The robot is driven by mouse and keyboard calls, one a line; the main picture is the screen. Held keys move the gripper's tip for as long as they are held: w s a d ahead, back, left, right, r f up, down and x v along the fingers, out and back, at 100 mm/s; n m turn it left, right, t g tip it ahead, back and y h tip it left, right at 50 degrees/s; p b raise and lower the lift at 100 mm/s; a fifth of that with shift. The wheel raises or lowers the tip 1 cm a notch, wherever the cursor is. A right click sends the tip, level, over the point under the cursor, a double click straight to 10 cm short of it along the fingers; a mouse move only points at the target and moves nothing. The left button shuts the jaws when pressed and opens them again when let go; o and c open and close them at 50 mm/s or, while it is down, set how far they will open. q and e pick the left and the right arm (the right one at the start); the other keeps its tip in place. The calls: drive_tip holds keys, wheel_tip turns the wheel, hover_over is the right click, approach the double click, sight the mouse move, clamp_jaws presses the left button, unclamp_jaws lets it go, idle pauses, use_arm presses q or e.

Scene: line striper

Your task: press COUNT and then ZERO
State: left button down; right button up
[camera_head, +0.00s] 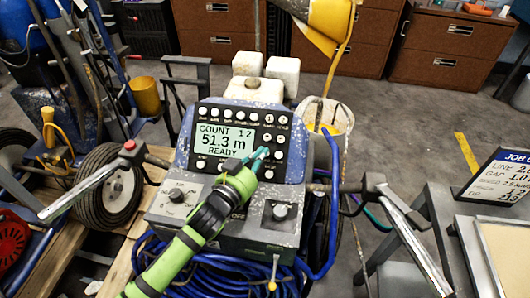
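The line striper's control panel (184,152) faces me in the middle of the view, with rows of round white buttons (254,116) on a black face. Its display (221,141) reads COUNT 12, 51.3 m and READY. The button labels are too small to read surely. My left gripper (261,153) reaches up from below, its teal fingertips close together over the panel just right of the display, near the right-hand buttons. It holds nothing, and I cannot tell whether it touches a button. It hides some lower buttons. My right gripper is not in view.
Handlebars (413,242) stick out on both sides of the machine. A job board (502,178) stands at right, a wheeled machine (105,190) at left, and brown cabinets (450,50) behind.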

use_arm(q)
drive_tip(key=shift+w+f, duration=0.1)
drive_tip(key=shift+w+f, duration=0.2)
drive_tip(key=shift+w+d+f+b, duration=0.1)
drive_tip(key=shift+f+b, duration=0.05)
drive_tip(key=shift+b, duration=0.15)
idle(0.4)
